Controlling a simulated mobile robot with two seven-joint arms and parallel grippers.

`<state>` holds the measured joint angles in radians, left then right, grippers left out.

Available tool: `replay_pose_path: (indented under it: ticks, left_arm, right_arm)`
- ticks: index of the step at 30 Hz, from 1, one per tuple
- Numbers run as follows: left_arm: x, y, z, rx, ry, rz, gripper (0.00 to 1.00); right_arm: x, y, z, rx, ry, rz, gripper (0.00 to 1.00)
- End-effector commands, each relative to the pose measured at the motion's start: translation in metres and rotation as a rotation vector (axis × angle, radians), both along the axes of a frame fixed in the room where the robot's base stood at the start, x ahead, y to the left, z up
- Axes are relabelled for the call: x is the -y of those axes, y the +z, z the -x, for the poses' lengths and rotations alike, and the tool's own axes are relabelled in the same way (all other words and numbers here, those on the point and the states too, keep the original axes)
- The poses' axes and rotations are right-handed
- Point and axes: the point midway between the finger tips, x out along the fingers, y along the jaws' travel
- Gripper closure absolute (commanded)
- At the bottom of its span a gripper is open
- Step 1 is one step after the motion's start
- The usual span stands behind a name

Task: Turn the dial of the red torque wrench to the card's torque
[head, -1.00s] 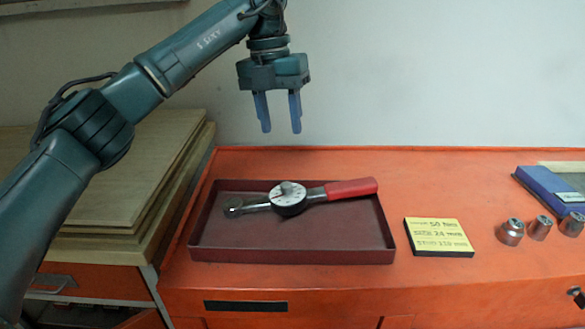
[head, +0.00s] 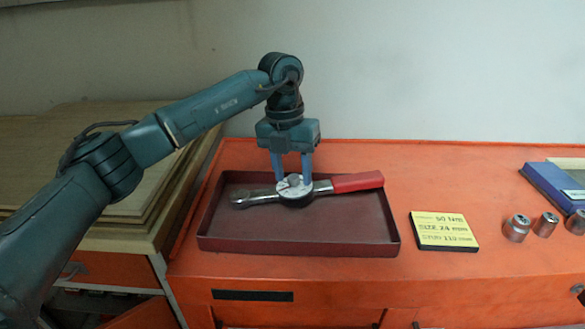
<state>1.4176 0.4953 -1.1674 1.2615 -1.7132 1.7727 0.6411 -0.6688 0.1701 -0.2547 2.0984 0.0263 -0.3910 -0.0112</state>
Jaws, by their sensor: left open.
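The torque wrench (head: 355,182) lies in a dark red tray (head: 300,243). It has a red handle on the right, a metal head on the left and a round white dial (head: 294,193) in the middle. My left gripper (head: 292,180) points straight down at the dial. Its two blue fingers are apart, one on each side of the dial's raised centre knob. I cannot tell whether they touch it. A yellow card (head: 444,230) lies right of the tray and reads 50 Nm, size 24 mm and a third line with 110 mm. My right gripper is not in view.
Several metal sockets (head: 517,228) stand right of the card. A blue case (head: 555,185) lies behind them at the right edge. Wooden boards (head: 110,215) are stacked left of the orange bench (head: 450,165). The bench behind the tray is clear.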

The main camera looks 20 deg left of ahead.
Motion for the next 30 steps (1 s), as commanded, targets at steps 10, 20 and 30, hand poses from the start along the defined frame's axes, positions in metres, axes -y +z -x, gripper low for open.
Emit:
replay_pose_path:
  ticks: [10, 20, 30]
  left_arm:
    - [0.0001, -0.0007, 0.0, 0.0, 0.0, 0.0, 0.65]
    - [0.0001, -0.0004, 0.0, 0.0, -0.001, 0.0, 0.92]
    - [0.0002, -0.0002, -0.0001, 0.003, -0.02, -0.001, 1.0]
  right_arm:
    - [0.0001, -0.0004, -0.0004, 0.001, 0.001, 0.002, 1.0]
    - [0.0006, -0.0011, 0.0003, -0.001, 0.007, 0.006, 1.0]
    - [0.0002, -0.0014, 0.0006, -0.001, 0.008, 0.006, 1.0]
